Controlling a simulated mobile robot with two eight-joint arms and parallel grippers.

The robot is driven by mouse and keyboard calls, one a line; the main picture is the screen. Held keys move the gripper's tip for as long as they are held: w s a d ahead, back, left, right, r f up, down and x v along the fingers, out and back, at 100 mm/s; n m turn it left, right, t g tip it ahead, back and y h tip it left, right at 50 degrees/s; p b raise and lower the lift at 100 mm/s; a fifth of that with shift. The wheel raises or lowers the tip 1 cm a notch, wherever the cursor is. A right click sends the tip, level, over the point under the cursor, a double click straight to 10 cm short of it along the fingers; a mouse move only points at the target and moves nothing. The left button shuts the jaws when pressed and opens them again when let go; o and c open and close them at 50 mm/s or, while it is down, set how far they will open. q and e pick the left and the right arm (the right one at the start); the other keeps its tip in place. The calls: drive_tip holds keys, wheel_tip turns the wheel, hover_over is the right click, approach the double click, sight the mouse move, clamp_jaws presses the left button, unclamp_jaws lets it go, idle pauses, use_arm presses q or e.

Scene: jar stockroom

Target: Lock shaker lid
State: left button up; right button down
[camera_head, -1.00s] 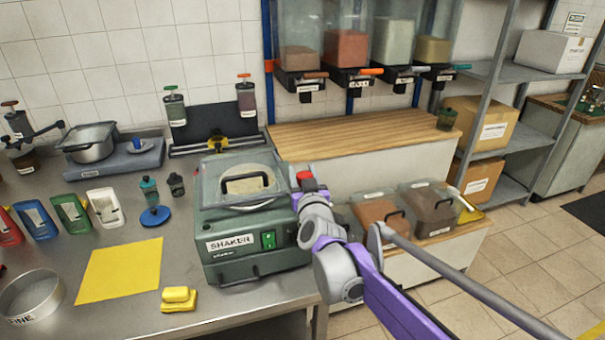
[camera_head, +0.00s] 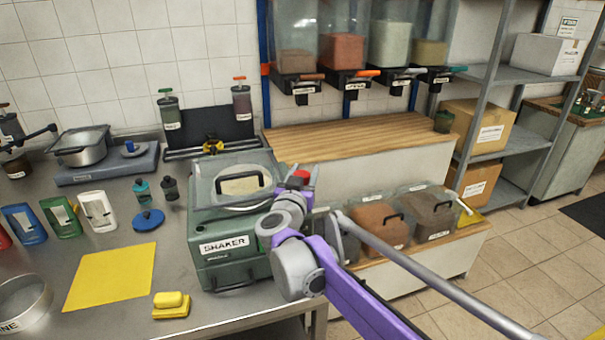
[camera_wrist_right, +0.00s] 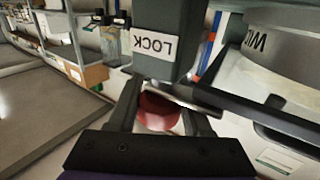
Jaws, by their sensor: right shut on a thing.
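The green shaker (camera_head: 207,268) stands at the right end of the steel bench. Its clear lid (camera_head: 204,186) with a black handle lies over the round sieve on top. My right gripper (camera_head: 300,183) is at the shaker's right rear corner, by a red knob (camera_head: 302,174). In the wrist view the red knob (camera_wrist_right: 158,112) sits between the two fingers of my right gripper (camera_wrist_right: 160,118), which is shut on it. A dark post with a LOCK label (camera_wrist_right: 153,44) rises just beyond. How far the lock is turned cannot be told. My left gripper is out of view.
The wooden counter (camera_head: 350,138) behind is mostly clear.

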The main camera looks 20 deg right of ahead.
drive_tip(key=shift+f, duration=0.1)
drive_tip(key=shift+c, duration=1.7)
unclamp_jaws()
drive_tip(key=shift+s, duration=0.1)
drive_tip(key=v, duration=1)
drive_tip(key=shift+s+a+p, duration=0.2)
drive_tip(key=shift+s+p, duration=0.15)
